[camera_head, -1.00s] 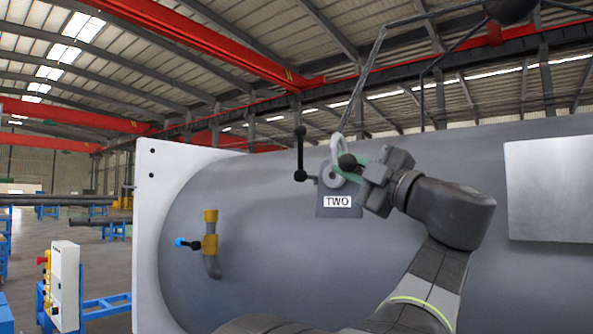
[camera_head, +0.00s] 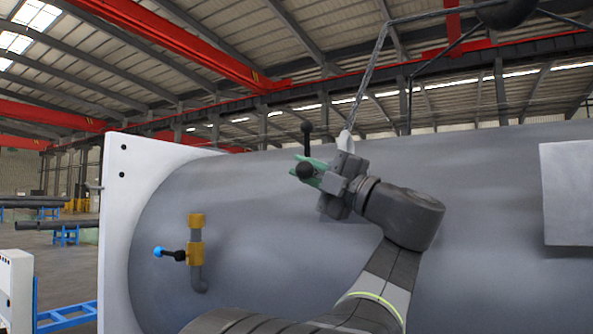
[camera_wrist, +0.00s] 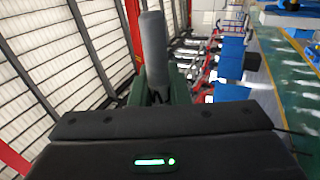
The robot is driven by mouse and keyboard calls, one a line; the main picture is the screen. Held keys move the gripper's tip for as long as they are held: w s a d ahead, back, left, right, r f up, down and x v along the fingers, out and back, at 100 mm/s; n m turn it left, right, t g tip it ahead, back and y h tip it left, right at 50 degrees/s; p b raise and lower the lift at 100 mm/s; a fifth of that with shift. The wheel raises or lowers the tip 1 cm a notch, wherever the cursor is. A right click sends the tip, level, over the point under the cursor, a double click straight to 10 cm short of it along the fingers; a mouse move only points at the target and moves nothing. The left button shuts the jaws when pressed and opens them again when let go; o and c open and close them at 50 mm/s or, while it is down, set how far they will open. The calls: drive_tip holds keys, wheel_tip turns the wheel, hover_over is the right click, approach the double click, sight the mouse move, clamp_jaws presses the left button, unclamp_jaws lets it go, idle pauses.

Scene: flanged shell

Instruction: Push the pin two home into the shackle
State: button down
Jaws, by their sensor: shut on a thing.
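My gripper (camera_head: 309,167) has green fingers and is left of the sling's lower end in the head view. A dark round end (camera_head: 305,169) shows at the fingertips, probably the pin's. In the wrist view a grey cylinder (camera_wrist: 153,45), which looks like the pin, stands out from between the green fingers. The fingers are shut on it. Only a pale bit, probably the top of the shackle (camera_head: 346,139), shows above my gripper. The rest of the shackle and the TWO plate are hidden behind my gripper. I cannot tell whether pin and shackle touch.
A black lever with a ball knob (camera_head: 306,127) rises just behind the fingertips. The sling (camera_head: 368,88) runs up from the shackle. The grey shell (camera_head: 480,190) lies behind, with a white flange (camera_head: 120,200) and a yellow valve (camera_head: 195,236) at left.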

drive_tip(key=shift+s+d+f, duration=0.1)
drive_tip(key=shift+d, duration=0.05)
drive_tip(key=shift+w+d, duration=0.3)
drive_tip(key=shift+w, duration=0.05)
drive_tip(key=shift+w+d+p, duration=0.4)
drive_tip(key=shift+w+d, duration=0.15)
drive_tip(key=shift+w, duration=0.25)
drive_tip(key=shift+w+d+p, duration=0.4)
drive_tip(key=shift+w+d, duration=0.1)
drive_tip(key=shift+w, duration=0.3)
drive_tip(key=shift+w+d, duration=0.3)
drive_tip(key=shift+w, duration=0.15)
idle(0.5)
drive_tip(key=shift+w+d+p, duration=0.4)
drive_tip(key=shift+w+d, duration=0.25)
drive_tip(key=shift+w, duration=0.3)
drive_tip(key=c, duration=1.3)
unclamp_jaws()
drive_tip(key=shift+w+r, duration=0.1)
drive_tip(key=shift+r, duration=0.1)
